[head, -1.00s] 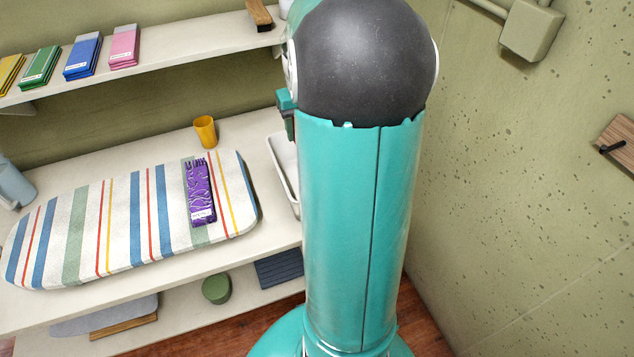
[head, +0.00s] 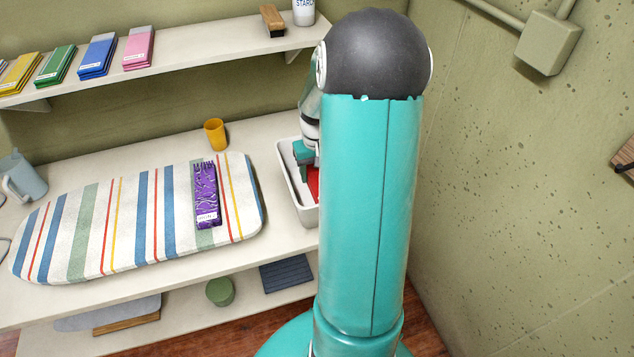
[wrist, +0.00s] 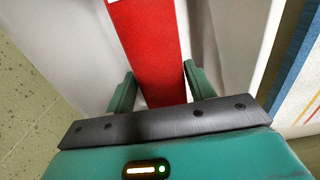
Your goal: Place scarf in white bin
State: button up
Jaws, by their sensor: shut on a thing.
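A long flat red cloth, seemingly the scarf, lies between my fingers in the wrist view (wrist: 150,55); a bit of white shows at its far end. A small red part of it shows inside the white bin (head: 308,218) in the head view (head: 313,188). My gripper (wrist: 158,88) is shut on the red cloth, with a finger against each side. White bin walls (wrist: 222,45) rise on both sides of it. In the head view my arm hides most of the gripper and the bin's right part. I cannot tell whether the cloth touches the bin floor.
A striped ironing board (head: 120,220) lies left of the bin, with a purple fringed, labelled bundle (head: 206,195) on it. A yellow cup (head: 215,134) stands behind. A shelf (head: 190,55) above holds several coloured stacks, a brush (head: 272,20) and a starch can (head: 303,12). A wall is close right.

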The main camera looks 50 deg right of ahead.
aim_at(317, 183)
jog(key=shift+f, duration=2.35)
jog(key=shift+f, duration=0.2)
jog(key=o, duration=1.1)
notch_tip(317, 183, up, 12)
jog(key=shift+r, duration=0.2)
